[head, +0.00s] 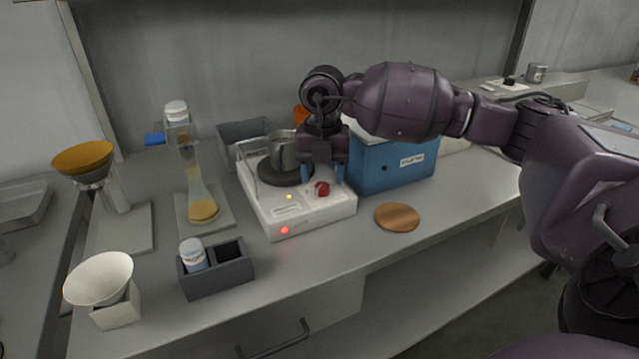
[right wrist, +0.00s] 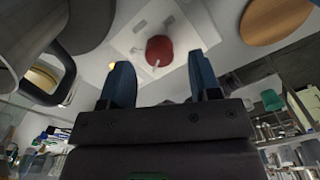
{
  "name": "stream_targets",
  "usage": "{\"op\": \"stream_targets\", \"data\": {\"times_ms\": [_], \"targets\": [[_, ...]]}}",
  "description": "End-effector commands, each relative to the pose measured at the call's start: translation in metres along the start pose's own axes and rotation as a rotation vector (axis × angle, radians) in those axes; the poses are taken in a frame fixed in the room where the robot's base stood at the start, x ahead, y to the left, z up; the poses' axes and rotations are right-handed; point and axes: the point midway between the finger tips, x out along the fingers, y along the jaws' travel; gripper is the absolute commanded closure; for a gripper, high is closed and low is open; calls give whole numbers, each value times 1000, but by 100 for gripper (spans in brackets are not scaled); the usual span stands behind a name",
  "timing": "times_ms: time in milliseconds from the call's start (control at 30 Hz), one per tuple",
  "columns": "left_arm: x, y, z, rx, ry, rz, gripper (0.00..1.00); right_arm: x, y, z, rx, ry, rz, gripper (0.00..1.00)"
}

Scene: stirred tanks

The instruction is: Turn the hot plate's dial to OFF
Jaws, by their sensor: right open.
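The white hot plate (head: 275,215) stands on the bench with a metal pot (head: 282,152) on its dark round plate. Its red dial (head: 321,189) is on the top at the right, and a red light glows on the front. In the right wrist view the dial (right wrist: 160,50) lies ahead of the fingers with a white pointer mark. My right gripper (head: 322,178) points down just behind and above the dial. Its blue fingers (right wrist: 160,85) are apart with nothing between them. I cannot tell the dial's printed labels. My left gripper is not in view.
A blue box (head: 385,165) stands close to the right of the hot plate. A round wooden disc (head: 397,217) lies in front of the box. A grey holder (head: 218,278) with a white bottle and a flask stand (head: 205,225) are to the left.

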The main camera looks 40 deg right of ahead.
Motion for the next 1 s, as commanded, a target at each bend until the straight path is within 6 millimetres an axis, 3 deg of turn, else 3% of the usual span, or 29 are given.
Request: {"op": "stream_targets", "data": {"times_ms": [200, 567, 900, 1000], "targets": [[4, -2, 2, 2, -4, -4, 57, 21, 0, 0, 0, 0, 0, 43], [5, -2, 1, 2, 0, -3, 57, 23, 0, 0, 0, -1, 2, 43], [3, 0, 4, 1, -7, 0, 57, 23, 0, 0, 0, -1, 2, 92], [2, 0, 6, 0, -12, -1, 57, 23, 0, 0, -2, -1, 2, 92]]}}
